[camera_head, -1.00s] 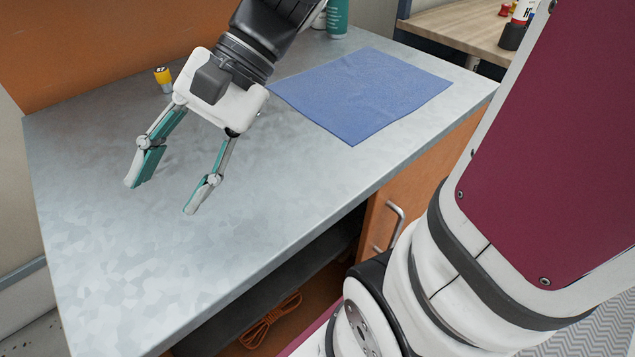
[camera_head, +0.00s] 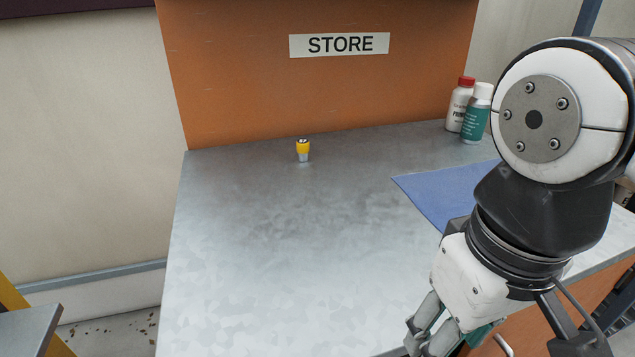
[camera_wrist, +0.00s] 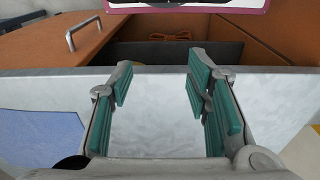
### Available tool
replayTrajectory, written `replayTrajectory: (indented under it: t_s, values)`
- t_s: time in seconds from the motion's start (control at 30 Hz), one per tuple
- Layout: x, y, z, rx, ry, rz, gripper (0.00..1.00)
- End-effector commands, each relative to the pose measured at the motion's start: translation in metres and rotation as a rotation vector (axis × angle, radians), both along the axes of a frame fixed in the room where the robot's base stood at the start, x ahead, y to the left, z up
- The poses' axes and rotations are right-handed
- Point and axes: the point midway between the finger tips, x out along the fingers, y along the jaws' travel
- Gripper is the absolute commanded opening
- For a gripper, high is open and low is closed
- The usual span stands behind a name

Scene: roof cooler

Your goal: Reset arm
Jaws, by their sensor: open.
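My gripper (camera_head: 432,335) is at the lower right of the head view, by the front edge of the metal worktop (camera_head: 270,260). Its fingertips run close to the bottom of the picture. In the wrist view my gripper (camera_wrist: 158,90) shows its two teal-padded fingers spread apart with nothing between them. Beyond the fingers are the worktop's front edge and an open space below it. My arm covers the right part of the head view.
A small yellow and silver item (camera_head: 303,150) stands at the back of the worktop. A blue mat (camera_head: 445,193) lies to the right, partly behind my arm. A red-capped bottle (camera_head: 459,105) and a teal bottle (camera_head: 476,115) stand behind it. The worktop's left and middle are clear.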

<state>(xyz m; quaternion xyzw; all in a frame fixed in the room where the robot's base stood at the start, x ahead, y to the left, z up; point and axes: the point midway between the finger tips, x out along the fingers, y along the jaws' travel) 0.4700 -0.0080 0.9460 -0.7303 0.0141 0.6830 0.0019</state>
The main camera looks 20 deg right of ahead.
Motion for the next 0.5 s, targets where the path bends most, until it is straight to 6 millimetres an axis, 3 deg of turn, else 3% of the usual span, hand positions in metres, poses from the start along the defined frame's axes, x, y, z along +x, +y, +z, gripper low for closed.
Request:
replayTrajectory:
  t_s: [0.33, 0.5]
  values:
    - [0.000, 0.000, 0.000, 0.001, 0.000, -0.001, 0.44]
    - [0.002, 0.001, 0.028, 0.002, -0.032, 0.002, 0.44]
